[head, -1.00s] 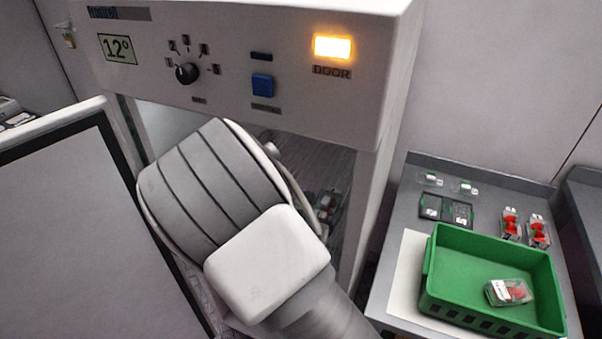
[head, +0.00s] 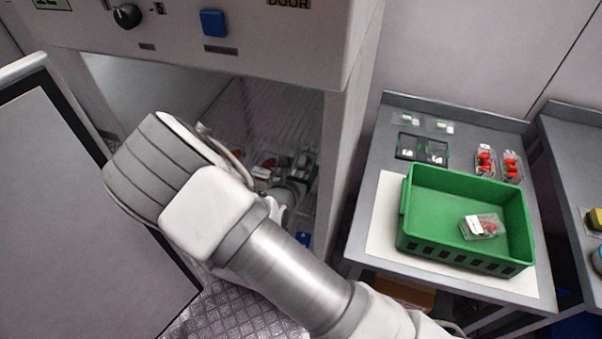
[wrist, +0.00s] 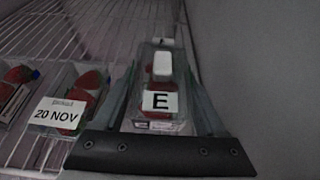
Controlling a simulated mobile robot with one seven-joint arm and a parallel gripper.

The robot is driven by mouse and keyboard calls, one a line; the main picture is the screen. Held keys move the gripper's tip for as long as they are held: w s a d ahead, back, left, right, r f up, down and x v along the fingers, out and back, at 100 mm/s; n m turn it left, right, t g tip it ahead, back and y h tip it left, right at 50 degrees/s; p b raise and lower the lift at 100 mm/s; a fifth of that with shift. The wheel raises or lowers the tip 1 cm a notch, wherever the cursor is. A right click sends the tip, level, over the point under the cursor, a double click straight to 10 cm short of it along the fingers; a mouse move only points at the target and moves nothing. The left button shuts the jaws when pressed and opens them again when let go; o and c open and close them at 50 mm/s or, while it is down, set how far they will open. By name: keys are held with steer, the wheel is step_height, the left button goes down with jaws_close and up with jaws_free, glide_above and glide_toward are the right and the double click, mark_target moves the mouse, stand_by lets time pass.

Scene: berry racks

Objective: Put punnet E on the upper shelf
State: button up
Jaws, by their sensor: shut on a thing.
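Punnet E (wrist: 160,101) is a clear box of red berries with a white label marked E. In the wrist view it sits between the two fingers of my gripper (wrist: 162,88), which is shut on it. It is over or on a wire shelf (wrist: 60,35) inside the cold cabinet; I cannot tell whether it touches the wires. In the head view my arm reaches into the cabinet, and my gripper is hard to make out among the punnets (head: 266,164) there.
A punnet labelled 20 NOV (wrist: 62,112) stands left of punnet E, with another further left. The cabinet wall (wrist: 255,70) is close on the right. The open door (head: 80,190) is at left. A green crate (head: 415,215) with one punnet stands on the side table (head: 365,165).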

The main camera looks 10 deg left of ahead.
steer(key=shift+f, duration=1.15)
steer(key=shift+f, duration=0.2)
steer(key=o, duration=1.4)
steer(key=shift+r, duration=0.1)
steer(key=shift+r, duration=0.2)
steer(key=v, duration=1.2)
